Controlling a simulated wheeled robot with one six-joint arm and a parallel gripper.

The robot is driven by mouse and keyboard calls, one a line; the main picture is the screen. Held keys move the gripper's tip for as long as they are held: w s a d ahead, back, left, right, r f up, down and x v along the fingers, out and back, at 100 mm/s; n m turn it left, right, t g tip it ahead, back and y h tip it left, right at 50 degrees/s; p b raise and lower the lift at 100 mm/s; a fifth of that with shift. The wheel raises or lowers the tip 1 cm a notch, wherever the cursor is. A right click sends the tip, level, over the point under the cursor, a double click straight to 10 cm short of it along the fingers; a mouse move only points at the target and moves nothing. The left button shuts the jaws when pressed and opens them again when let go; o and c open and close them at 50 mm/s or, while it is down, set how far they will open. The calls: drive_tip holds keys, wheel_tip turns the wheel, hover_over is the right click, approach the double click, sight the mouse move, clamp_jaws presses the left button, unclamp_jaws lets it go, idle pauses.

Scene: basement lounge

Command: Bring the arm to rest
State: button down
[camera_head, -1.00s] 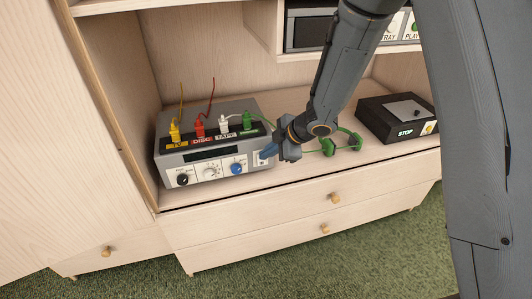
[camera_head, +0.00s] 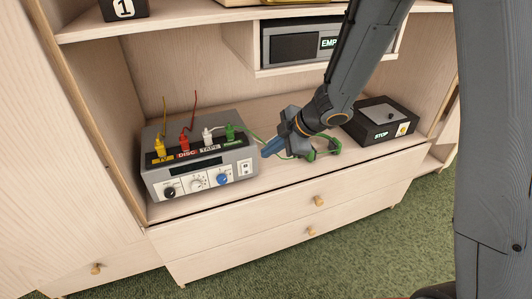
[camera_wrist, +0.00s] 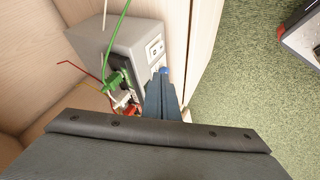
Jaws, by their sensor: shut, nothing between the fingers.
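My gripper (camera_head: 270,150) is shut and empty. In the head view its blue-grey fingers point left, close to the right side of a grey box (camera_head: 200,152) with knobs and yellow, red, white and green plugs on top. I cannot tell whether the fingertips touch the box. In the wrist view the closed fingers (camera_wrist: 164,78) lie in front of the grey box (camera_wrist: 135,45), with the green plug (camera_wrist: 117,80) to their left. The arm is stretched out from the upper right, in front of the shelf.
The box stands on a wooden cabinet shelf (camera_head: 190,208) above drawers. A black STOP box (camera_head: 380,120) is to the right, with green headphones (camera_head: 325,150) partly hidden behind my gripper. A device reading EMP (camera_head: 295,48) sits in the upper compartment. Green carpet (camera_head: 400,240) lies in front.

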idle(0.3)
drive_tip(key=s+d+r+m+t+h+p, duration=0.1)
drive_tip(key=s+d+r+m+h, duration=0.1)
drive_tip(key=d+r+m+h, duration=0.5)
drive_tip(key=s+d+m+t+p, duration=0.1)
drive_tip(key=s+d+m+p, duration=0.1)
drive_tip(key=d+m, duration=0.65)
drive_tip(key=s+d+r+m+g+p, duration=0.1)
drive_tip(key=s+d+m+g, duration=0.1)
drive_tip(key=s, duration=0.7)
drive_tip(key=s+d+r+m+g, duration=0.2)
drive_tip(key=s+m+g, duration=0.1)
drive_tip(key=s, duration=0.6)
drive_tip(key=shift+s+m+g+p, duration=0.3)
drive_tip(key=shift+m+p, duration=0.05)
drive_tip(key=c, duration=2.5)
unclamp_jaws()
